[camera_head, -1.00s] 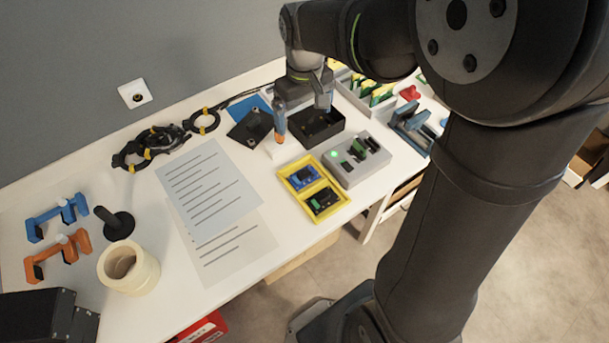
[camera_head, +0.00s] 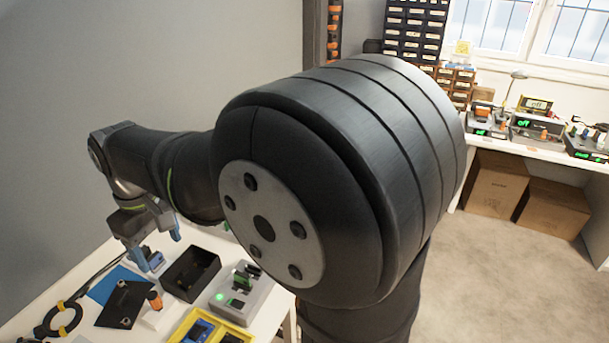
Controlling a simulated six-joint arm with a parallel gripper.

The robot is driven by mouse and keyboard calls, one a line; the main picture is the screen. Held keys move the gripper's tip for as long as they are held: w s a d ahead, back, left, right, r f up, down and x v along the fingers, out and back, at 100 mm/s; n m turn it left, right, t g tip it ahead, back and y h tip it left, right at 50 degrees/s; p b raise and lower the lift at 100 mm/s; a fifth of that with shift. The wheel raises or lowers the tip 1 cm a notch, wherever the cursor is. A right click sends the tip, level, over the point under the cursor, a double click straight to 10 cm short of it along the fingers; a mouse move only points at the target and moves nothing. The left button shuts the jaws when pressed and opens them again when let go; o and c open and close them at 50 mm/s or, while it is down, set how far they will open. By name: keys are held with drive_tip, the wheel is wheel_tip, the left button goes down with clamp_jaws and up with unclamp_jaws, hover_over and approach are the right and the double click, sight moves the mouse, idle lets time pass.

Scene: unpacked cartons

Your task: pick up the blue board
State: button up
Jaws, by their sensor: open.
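The blue board (camera_head: 198,331) lies in the yellow tray (camera_head: 246,333) at the bottom edge of the view. The frame edge cuts off part of the board and the tray. A dark board (camera_head: 230,339) lies in the tray's other compartment, also cut off. My gripper (camera_head: 151,263) is open and appears empty, at the left of the view near the black box. It is up and to the left of the blue board, well apart from it.
An open black box (camera_head: 191,274) stands beside my gripper. A grey device (camera_head: 243,291) with a green light stands right of it. A black plate (camera_head: 122,304), a flat blue sheet (camera_head: 107,284), a white block (camera_head: 160,315) and a cable coil (camera_head: 61,318) lie left. My arm hides the middle.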

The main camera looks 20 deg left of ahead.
drive_tip(key=shift+c, duration=0.7)
hover_over(195, 329)
wheel_tip(195, 329, down, 26)
drive_tip(key=shift+a+r, duration=0.15)
drive_tip(key=shift+r, duration=0.1)
drive_tip(key=shift+f, duration=2.7)
drive_tip(key=c, duration=1.1)
drive_tip(key=shift+r, duration=0.45)
wheel_tip(195, 329, up, 4)
drive_tip(key=shift+f, duration=0.2)
drive_tip(key=w+d+r, duration=0.2)
drive_tip(key=d, duration=0.1)
drive_tip(key=w+d+r, duration=0.2)
drive_tip(key=w+d, duration=0.1)
drive_tip(key=w+d+r, duration=0.2)
drive_tip(key=d, duration=0.1)
drive_tip(key=shift+w+d+r, duration=0.1)
drive_tip(key=shift+w+r, duration=0.15)
